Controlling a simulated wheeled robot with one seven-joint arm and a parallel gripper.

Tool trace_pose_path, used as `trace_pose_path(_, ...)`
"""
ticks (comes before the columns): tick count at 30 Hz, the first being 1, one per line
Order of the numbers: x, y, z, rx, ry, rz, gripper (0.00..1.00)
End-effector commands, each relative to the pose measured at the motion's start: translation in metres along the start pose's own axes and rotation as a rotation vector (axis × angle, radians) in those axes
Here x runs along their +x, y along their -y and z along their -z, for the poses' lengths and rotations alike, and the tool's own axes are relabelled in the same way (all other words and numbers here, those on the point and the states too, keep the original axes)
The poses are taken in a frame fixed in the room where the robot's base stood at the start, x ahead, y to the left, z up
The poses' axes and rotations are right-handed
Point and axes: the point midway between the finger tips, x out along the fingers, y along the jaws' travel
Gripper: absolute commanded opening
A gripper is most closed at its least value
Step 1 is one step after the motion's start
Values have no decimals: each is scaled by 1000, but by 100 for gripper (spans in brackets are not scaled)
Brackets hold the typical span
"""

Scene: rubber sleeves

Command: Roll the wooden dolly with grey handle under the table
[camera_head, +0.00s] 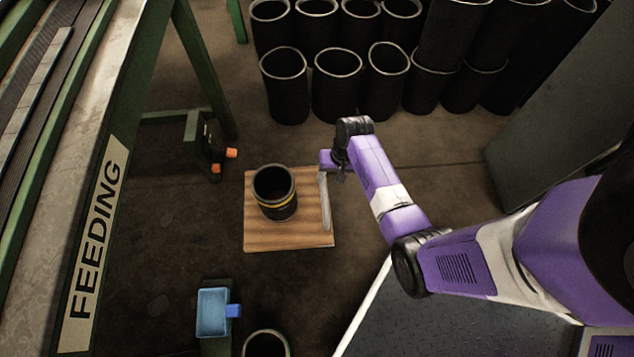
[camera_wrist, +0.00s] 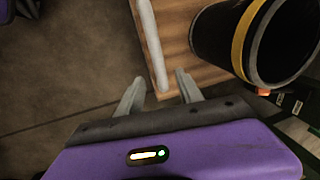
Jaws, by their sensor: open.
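The wooden dolly (camera_head: 290,236) is a flat square board on the floor, with a grey handle (camera_head: 325,203) along its right edge. A black sleeve with a yellow band (camera_head: 275,192) stands upright on it. My gripper (camera_head: 341,172) is at the handle's upper end in the head view. In the wrist view my gripper (camera_wrist: 157,92) is open, and the end of the grey handle (camera_wrist: 153,45) lies between its two fingers without visible contact. The board (camera_wrist: 176,25) and sleeve (camera_wrist: 235,40) show there too. The table (camera_head: 110,150), a green frame marked FEEDING, stands left of the dolly.
A green table leg and a dark unit with orange knobs (camera_head: 217,158) stand up-left of the dolly. A blue box (camera_head: 213,312) and another sleeve (camera_head: 266,345) are below. Several black sleeves (camera_head: 335,85) stand at the back. Bare floor lies left of the board.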

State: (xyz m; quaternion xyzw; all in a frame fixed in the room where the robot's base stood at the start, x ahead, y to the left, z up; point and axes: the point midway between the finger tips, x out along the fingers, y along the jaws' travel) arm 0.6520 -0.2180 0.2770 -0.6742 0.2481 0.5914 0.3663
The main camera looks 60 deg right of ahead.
Motion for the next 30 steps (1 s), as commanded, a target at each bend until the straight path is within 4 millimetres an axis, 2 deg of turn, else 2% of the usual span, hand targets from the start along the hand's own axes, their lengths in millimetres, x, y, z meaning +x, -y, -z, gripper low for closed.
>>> trace_pose_path(5,7,-2,-9,8,36,-6,43)
trace_pose_path(18,69,-2,-11,7,34,-7,43)
trace_pose_path(23,77,-2,-10,7,31,-7,43)
trace_pose_path(30,77,-2,-10,7,31,-7,43)
